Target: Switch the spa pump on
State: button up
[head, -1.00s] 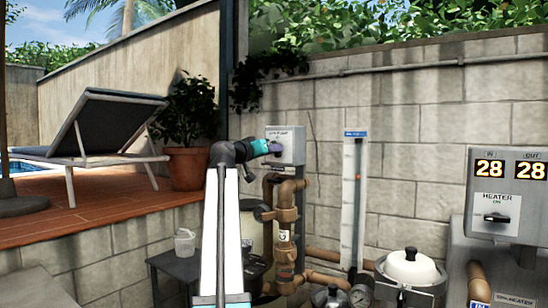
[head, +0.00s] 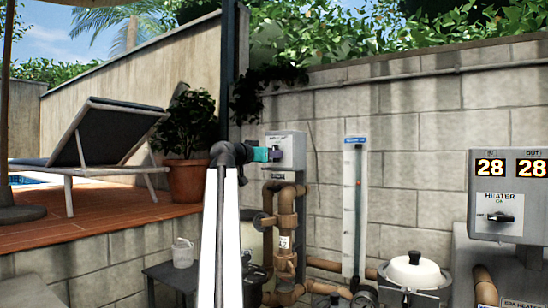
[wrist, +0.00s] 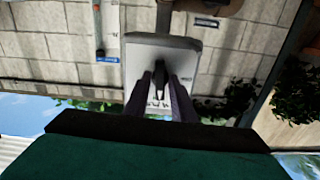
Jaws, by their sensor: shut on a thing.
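The grey switch box (head: 292,143) is fixed to the block wall above brown pipes in the head view. It also shows in the wrist view (wrist: 195,43), upside down. A black knob (wrist: 160,67) stands out from its pale face plate. My gripper (head: 276,154) reaches the box from the left. In the wrist view its two dark fingers (wrist: 161,76) are on either side of the knob, shut on it. The plate's lettering is too small to read, and the fingers hide part of it.
A heater panel (head: 511,222) with two 28 readouts and its own black switch is at the right. A clear flow tube (head: 354,205) and brown pipes (head: 286,223) are close to the box. A lounger (head: 105,135) and potted plant (head: 187,180) are on the raised deck.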

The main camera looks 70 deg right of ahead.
jog(key=shift+r+m+b, duration=0.1)
jog(key=shift+m+b, duration=0.2)
jog(key=shift+b, duration=0.2)
jog(key=shift+r, duration=0.1)
jog(key=o, duration=0.8)
jog(key=shift+a, duration=0.1)
jog(key=shift+m, duration=0.3)
jog(key=shift+v, duration=3.5)
jog(key=shift+f, duration=0.2)
